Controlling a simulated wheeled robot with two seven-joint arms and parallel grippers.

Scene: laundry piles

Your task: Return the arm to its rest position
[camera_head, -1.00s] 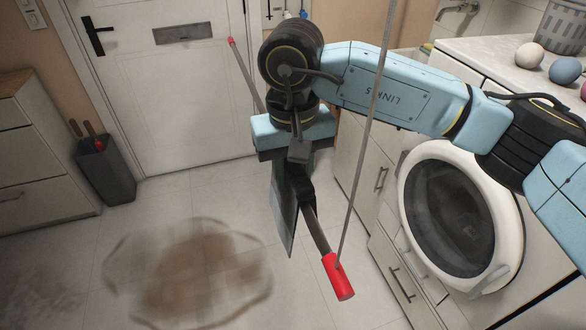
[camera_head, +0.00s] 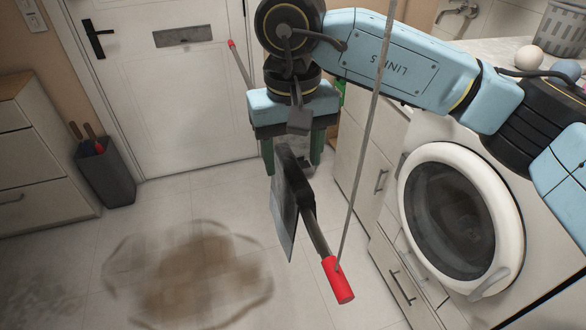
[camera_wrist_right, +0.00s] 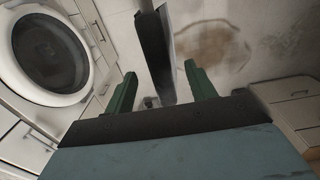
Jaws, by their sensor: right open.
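My right arm (camera_head: 400,58) comes in from the right and reaches across the top of the head view. My right gripper (camera_head: 293,158) points down with its two green fingers apart; it also shows in the right wrist view (camera_wrist_right: 161,86). A tool with a red handle end (camera_head: 338,280) and a flat dark panel (camera_head: 283,212) stands just below the gripper. In the right wrist view the dark panel (camera_wrist_right: 155,50) shows beyond the fingers, between their tips. I see no finger closed on it. My left gripper is not in view.
A thin grey pole (camera_head: 366,130) slants down to the red handle end. A washing machine (camera_head: 400,215) stands at the right. A dark bin (camera_head: 105,172) and drawers (camera_head: 22,165) are at the left. A brown stain (camera_head: 200,280) marks the otherwise open floor.

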